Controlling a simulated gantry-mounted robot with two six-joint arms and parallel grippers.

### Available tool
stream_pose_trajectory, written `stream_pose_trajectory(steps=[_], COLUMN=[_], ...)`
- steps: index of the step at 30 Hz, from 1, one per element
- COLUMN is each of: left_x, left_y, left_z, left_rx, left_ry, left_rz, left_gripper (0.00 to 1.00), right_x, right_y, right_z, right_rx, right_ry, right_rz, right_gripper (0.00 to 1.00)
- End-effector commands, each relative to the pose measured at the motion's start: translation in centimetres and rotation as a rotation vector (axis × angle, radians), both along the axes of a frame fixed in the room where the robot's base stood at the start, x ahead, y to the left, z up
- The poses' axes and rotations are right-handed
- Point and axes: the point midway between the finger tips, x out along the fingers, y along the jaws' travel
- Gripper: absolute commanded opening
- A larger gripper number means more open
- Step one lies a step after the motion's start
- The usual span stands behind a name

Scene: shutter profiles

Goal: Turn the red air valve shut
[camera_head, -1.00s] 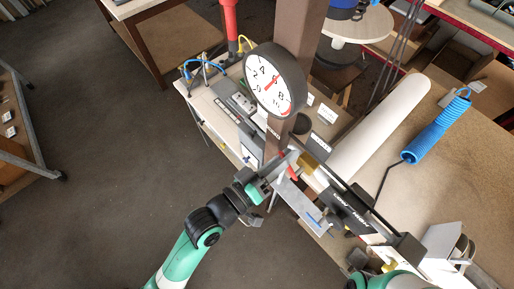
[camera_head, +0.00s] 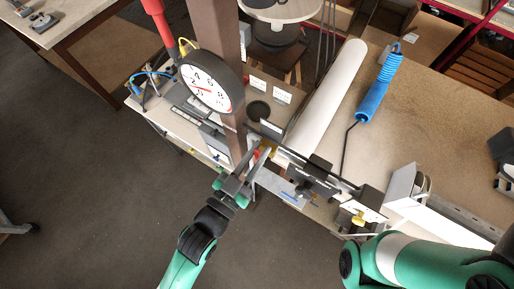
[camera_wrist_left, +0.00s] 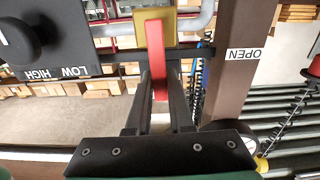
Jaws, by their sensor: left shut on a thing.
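The red air valve lever (camera_wrist_left: 156,58) stands upright in the left wrist view, in front of a brass block (camera_wrist_left: 155,20). My left gripper (camera_wrist_left: 158,85) has its two dark fingers on either side of the lever and is shut on it. In the head view my left gripper (camera_head: 255,162) reaches the valve beside the brown post, and only a little red (camera_head: 257,154) shows there.
A round pressure gauge (camera_head: 207,82) hangs on the brown post (camera_head: 217,35). A black panel marked LOW and HIGH (camera_wrist_left: 45,50) is left of the lever. A white roll (camera_head: 325,95) and a blue coiled hose (camera_head: 378,88) lie on the bench to the right.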

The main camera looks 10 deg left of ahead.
Motion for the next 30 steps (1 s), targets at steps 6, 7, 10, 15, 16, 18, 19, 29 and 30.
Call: stream_pose_trajectory(steps=[6,7,10,15,16,18,19,29,30], left_x=[-0.08,-0.08,-0.09,-0.09,-0.09,-0.09,-0.09,-0.08,-0.08], left_y=[-0.2,-0.21,-0.22,-0.23,-0.23,-0.23,-0.23,-0.23,-0.22], left_z=[0.13,0.13,0.12,0.11,0.11,0.11,0.11,0.04,0.03], left_rx=[0.037,0.039,0.044,0.044,0.044,0.044,0.044,0.043,0.043], left_ry=[-0.017,-0.018,-0.02,-0.02,-0.02,-0.02,-0.02,-0.016,-0.016], left_rz=[0.0,0.0,0.0,0.0,0.0,0.0,0.0,0.0,0.0], left_gripper=[0.0,0.0,0.0,0.0,0.0,0.0,0.23,0.5,0.5], right_x=[0.0,0.01,0.01,0.0,0.0,0.0,0.01,0.0,0.0], right_y=[0.0,0.0,0.0,0.0,0.0,0.0,0.0,0.0,0.0], right_z=[0.12,0.13,0.13,0.12,0.12,0.12,0.11,0.12,0.12], right_rx=[0.0,0.0,0.0,0.0,0.0,0.0,0.0,0.0,0.0], right_ry=[0.0,0.0,0.0,0.0,0.0,0.0,0.0,0.0,0.0], right_rz=[0.0,0.0,0.0,0.0,0.0,0.0,0.0,0.0,0.0], right_gripper=[0.86,0.86,0.86,0.86,0.86,0.86,0.86,0.86,0.86])
